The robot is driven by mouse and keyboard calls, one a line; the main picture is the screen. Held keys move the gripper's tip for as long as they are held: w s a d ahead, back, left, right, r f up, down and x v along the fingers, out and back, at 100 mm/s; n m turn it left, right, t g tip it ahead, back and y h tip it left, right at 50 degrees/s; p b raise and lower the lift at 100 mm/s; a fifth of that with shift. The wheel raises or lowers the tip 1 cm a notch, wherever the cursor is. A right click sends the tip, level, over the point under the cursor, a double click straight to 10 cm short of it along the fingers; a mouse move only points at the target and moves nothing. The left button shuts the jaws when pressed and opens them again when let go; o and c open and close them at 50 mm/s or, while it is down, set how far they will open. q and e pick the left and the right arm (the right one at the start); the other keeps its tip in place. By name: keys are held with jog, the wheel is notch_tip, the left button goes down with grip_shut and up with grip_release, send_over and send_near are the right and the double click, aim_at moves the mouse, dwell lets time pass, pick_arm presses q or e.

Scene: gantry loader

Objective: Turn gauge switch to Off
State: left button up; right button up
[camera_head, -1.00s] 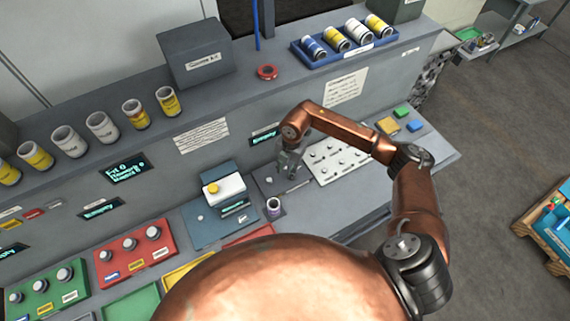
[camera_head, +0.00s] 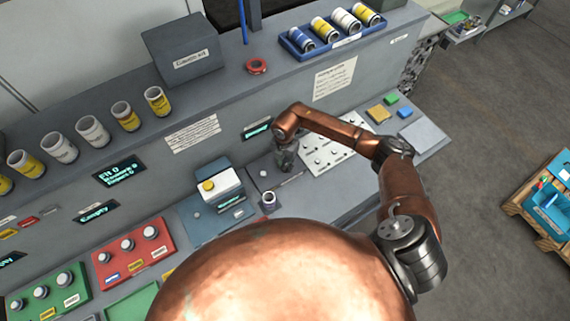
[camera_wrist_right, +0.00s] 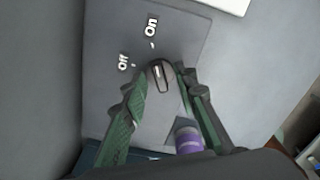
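The gauge switch (camera_wrist_right: 161,75) is a dark round knob with a light pointer line on a grey plate (camera_wrist_right: 105,95), in the right wrist view. Its line points roughly towards the "On" label (camera_wrist_right: 151,26). The "Off" label (camera_wrist_right: 124,62) is to the left of the knob. My right gripper (camera_wrist_right: 161,78) is open, with one finger on either side of the knob; I cannot tell whether either finger touches it. In the head view my right gripper (camera_head: 284,160) is low over the console, and the knob is hidden there. My left gripper is not in view.
A purple and white canister (camera_wrist_right: 188,140) stands close to the right finger; it also shows in the head view (camera_head: 268,199). A white box with a yellow button (camera_head: 218,187) stands left of the gripper. A white panel of knobs (camera_head: 322,158) lies to the right.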

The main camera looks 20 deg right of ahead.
jog(key=shift+c, duration=1.6)
jog(key=c, duration=0.3)
grip_shut()
